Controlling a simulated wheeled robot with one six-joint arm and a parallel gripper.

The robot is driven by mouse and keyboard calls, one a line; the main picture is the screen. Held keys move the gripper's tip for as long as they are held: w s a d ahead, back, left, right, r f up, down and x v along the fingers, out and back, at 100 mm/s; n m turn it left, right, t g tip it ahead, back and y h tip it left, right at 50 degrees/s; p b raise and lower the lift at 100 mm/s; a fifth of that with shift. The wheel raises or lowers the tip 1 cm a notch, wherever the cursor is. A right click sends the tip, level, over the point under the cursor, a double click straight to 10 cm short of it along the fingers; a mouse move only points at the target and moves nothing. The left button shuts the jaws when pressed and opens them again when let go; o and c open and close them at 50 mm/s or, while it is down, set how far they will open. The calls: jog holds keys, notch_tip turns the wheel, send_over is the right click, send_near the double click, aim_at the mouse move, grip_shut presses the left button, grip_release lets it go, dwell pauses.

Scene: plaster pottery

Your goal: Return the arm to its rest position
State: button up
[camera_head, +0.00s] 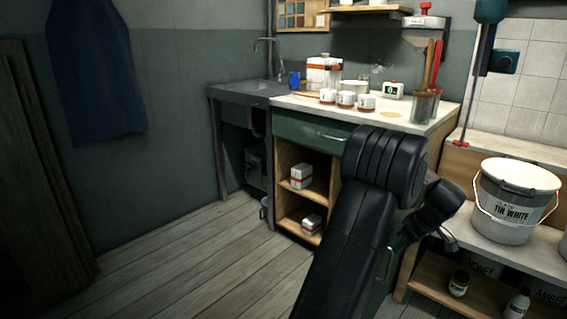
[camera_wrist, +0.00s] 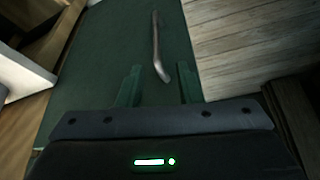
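My black arm rises through the middle of the head view and bends in front of the cabinet. My gripper (camera_wrist: 158,75) shows in the wrist view with its two green fingers spread apart and nothing held between them. Beyond the fingers is a dark green panel (camera_wrist: 95,70) with a curved metal handle (camera_wrist: 156,45). The handle's near end appears between the fingertips, but I cannot tell how close it is. In the head view my fingers are mostly hidden by the arm.
The green cabinet (camera_head: 310,133) has open shelves with small boxes (camera_head: 301,176). Cups and a jar of tools (camera_head: 424,106) stand on its counter. A white bucket (camera_head: 513,205) sits on a low bench at right. The plank floor (camera_head: 185,265) at left is clear.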

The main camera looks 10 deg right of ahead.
jog(key=b+x, duration=0.3)
jog(key=x, duration=0.7)
jog(key=shift+w+f, duration=0.25)
jog(key=shift+w, duration=0.05)
jog(key=shift+a, duration=0.1)
jog(key=shift+a, duration=0.1)
